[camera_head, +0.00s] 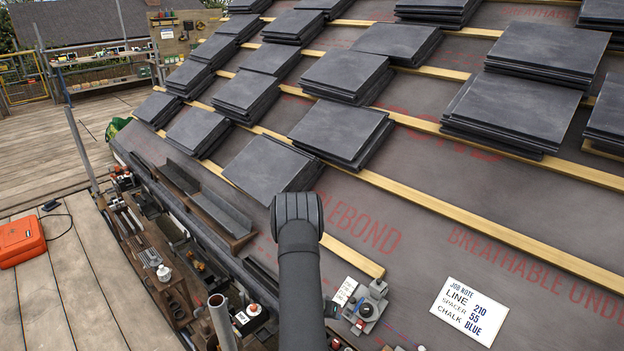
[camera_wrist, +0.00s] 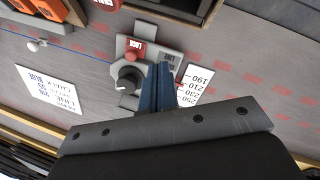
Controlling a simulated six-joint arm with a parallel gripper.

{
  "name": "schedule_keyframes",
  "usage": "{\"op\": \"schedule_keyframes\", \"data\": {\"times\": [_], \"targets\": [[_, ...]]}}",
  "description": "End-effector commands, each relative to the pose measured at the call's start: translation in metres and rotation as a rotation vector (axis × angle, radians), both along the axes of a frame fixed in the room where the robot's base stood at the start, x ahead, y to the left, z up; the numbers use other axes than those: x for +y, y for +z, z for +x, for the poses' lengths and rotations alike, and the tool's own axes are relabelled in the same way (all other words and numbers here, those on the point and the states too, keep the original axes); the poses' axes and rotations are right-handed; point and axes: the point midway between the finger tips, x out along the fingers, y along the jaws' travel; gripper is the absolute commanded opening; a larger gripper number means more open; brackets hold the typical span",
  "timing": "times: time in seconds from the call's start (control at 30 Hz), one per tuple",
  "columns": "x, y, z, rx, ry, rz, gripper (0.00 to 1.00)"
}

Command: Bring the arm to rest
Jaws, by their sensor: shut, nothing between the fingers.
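My gripper's blue fingers (camera_wrist: 158,88) show in the wrist view, closed together with nothing between them. They are in front of a grey device (camera_wrist: 128,75) with a black knob and a red lock button; I cannot tell the gap between them. The same device (camera_head: 368,306) shows in the head view, low and right of my dark arm, which reaches up from the bottom edge. The gripper itself is hidden in the head view.
Stacks of slates (camera_head: 342,135) lie along wooden battens (camera_head: 440,206) on the roof. A job note (camera_head: 469,311) lies at lower right; a number card (camera_wrist: 196,84) lies beside the device. A cluttered tool tray (camera_head: 150,255) is at left. An orange case (camera_head: 20,241) stands on the planks.

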Motion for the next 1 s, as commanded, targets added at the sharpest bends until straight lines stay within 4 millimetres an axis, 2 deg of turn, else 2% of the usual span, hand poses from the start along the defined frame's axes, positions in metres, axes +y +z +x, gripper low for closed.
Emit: {"op": "schedule_keyframes", "data": {"times": [0.13,0.27,0.33,0.5,0.7,1.0], "targets": [[-0.017,-0.024,0.006,0.001,-0.002,0.000,0.00],[-0.020,-0.035,0.025,-0.003,-0.003,0.001,0.00],[-0.003,-0.029,0.027,-0.003,0.004,0.000,0.00],[0.009,-0.010,0.020,-0.001,0.002,0.000,0.00],[0.016,0.001,0.015,-0.001,-0.001,0.000,0.00],[0.017,0.003,0.015,-0.001,-0.001,0.000,0.00]]}}
